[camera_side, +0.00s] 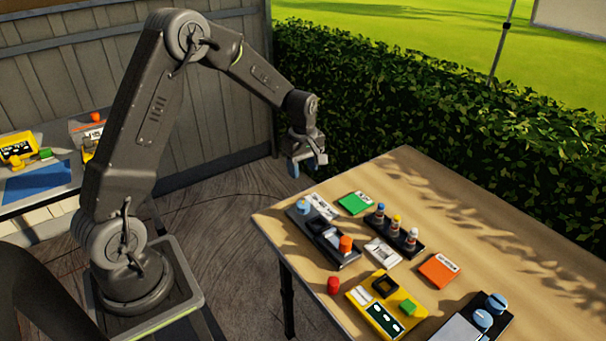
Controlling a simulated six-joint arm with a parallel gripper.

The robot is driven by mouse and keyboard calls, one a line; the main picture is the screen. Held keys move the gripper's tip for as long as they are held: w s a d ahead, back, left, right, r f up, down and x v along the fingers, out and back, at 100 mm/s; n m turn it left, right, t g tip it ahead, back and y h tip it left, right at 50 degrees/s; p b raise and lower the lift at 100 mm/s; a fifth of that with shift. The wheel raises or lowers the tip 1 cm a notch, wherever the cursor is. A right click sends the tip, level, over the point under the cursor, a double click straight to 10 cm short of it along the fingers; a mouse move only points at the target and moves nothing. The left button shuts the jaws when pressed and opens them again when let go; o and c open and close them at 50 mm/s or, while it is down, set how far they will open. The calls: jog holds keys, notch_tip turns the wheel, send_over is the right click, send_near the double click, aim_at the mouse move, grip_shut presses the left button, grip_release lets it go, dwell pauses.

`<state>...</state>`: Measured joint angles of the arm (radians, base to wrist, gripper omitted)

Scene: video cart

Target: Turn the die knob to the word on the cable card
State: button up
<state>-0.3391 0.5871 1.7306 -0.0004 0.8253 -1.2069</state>
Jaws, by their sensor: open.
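My gripper (307,166) hangs open and empty above the table's far left corner, clear of everything on the table. Below it lies a dark device (331,257) with a light blue knob (303,207) at its far end and an orange knob (346,243) at its near end. I cannot tell which knob is the die knob. White printed cards lie beside the device, one at its far side (322,205) and one to its right (383,252). Their print is too small to read, so I cannot tell which is the cable card.
A black rack (398,233) holds upright blue-, yellow- and red-marked pieces. Green (355,203) and orange (438,270) blocks, a red piece (334,285), a yellow device (374,311) and a blue-knobbed dark device (496,305) share the wooden table (505,250). Its right side is clear.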

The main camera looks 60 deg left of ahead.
aim_at(303, 204)
dwell(0.5)
notch_tip(303, 204, down, 14)
jog(key=m, duration=2)
jog(key=shift+r+m, duration=0.1)
jog(key=shift+m, duration=0.2)
